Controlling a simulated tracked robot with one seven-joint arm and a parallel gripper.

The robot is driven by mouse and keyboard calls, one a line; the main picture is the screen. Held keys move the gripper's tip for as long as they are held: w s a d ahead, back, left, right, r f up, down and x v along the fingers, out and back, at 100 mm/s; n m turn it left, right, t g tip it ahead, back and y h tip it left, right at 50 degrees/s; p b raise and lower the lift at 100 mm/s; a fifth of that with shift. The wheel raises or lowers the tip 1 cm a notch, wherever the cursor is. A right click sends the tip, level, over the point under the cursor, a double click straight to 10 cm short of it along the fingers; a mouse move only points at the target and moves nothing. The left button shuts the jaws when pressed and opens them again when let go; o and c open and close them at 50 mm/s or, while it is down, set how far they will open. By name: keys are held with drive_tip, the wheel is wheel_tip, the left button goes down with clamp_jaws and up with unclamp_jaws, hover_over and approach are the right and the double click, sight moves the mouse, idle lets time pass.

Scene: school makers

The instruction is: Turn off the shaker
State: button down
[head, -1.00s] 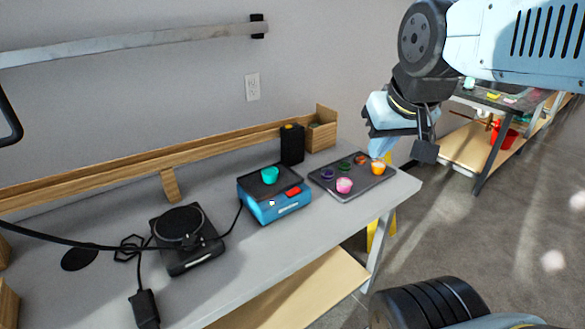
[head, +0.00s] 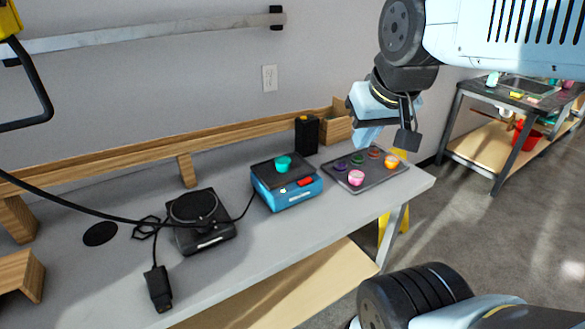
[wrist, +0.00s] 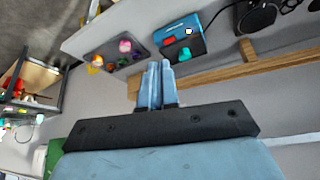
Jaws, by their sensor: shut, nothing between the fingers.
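The shaker appears to be the blue box (head: 291,199) with a dark top platform, on the grey bench. A teal cup (head: 283,164) stands on its platform, and a red switch (head: 305,182) sits at its front right edge. In the wrist view the blue box (wrist: 178,28) is at the upper middle, with its red switch (wrist: 169,41) and the teal cup (wrist: 184,54). My gripper (wrist: 157,68) is shut and empty, apart from the box. In the head view it hangs above the bench's right end, right of the box; its fingertips are hard to make out there.
A dark tray (head: 379,179) with several small coloured cups lies right of the box. A black round-topped device (head: 205,232) with a cable stands to the left. A black box (head: 306,136) and a wooden bin (head: 336,127) stand behind. A wooden rail (head: 110,167) runs along the wall.

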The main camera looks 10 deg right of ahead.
drive_tip(key=shift+a, duration=0.15)
drive_tip(key=n+g+h, duration=0.1)
drive_tip(key=n+g, duration=0.3)
drive_tip(key=g, duration=0.1)
hover_over(307, 178)
drive_tip(key=s+a, duration=0.1)
drive_tip(key=a, duration=0.1)
wheel_tip(307, 178, down, 13)
drive_tip(key=shift+w+f, duration=0.1)
drive_tip(key=shift+f, duration=0.2)
drive_tip(key=f, duration=0.4)
drive_tip(key=d+f, duration=0.1)
drive_tip(key=f, duration=0.9)
drive_tip(key=shift+w+d, duration=0.25)
drive_tip(key=shift+d, duration=0.15)
